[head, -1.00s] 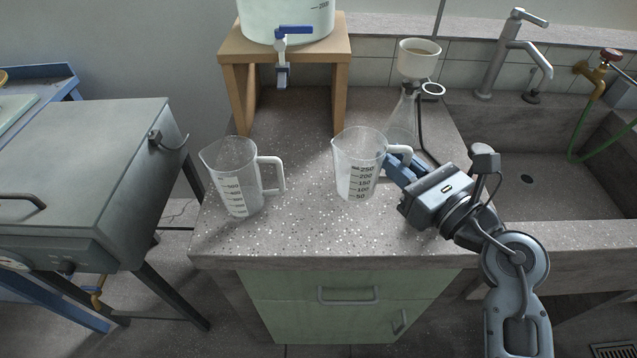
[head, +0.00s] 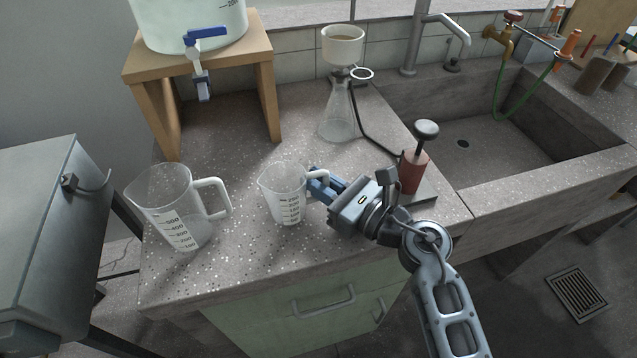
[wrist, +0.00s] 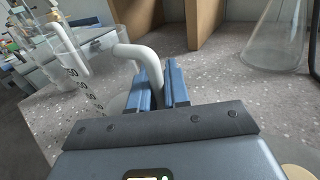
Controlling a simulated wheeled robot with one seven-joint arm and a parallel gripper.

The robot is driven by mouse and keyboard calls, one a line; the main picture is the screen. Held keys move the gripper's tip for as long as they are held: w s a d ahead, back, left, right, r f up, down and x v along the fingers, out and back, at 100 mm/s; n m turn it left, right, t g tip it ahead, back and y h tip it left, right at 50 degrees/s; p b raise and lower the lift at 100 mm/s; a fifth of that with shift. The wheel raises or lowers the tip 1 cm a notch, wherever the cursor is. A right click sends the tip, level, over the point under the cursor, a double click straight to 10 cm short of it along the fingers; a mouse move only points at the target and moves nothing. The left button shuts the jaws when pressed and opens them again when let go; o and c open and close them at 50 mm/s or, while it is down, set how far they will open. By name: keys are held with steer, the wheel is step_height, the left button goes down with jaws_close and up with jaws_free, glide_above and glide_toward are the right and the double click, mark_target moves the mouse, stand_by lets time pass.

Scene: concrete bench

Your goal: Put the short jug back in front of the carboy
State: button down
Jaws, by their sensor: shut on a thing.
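The short jug (head: 287,197), clear with a white handle, is upright over the bench in the head view; I cannot tell whether its base touches the top. My gripper (head: 318,184) is shut on its handle from the right. In the wrist view the blue fingers (wrist: 158,88) close around the white handle (wrist: 138,58), and part of the clear jug wall (wrist: 82,62) shows at left. The carboy (head: 190,28), with a blue-handled tap, sits on a wooden stand (head: 265,92) behind and left of the short jug.
A taller jug (head: 172,212) stands left of the short jug. A flask with a funnel (head: 340,115) stands behind it, with a black hose. A red pump-like object (head: 412,172) is right, beside my arm. The sink (head: 500,140) lies beyond. Bench before the stand is clear.

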steer(key=shift+f, duration=0.2)
steer(key=shift+f, duration=0.1)
steer(key=c, duration=1.1)
jaws_free()
steer(key=shift+r, duration=0.2)
steer(key=shift+s+d, duration=0.15)
steer(key=shift+d, duration=0.05)
steer(key=v, duration=1.1)
steer(key=shift+s+d+b, duration=0.2)
steer(key=shift+b, duration=0.15)
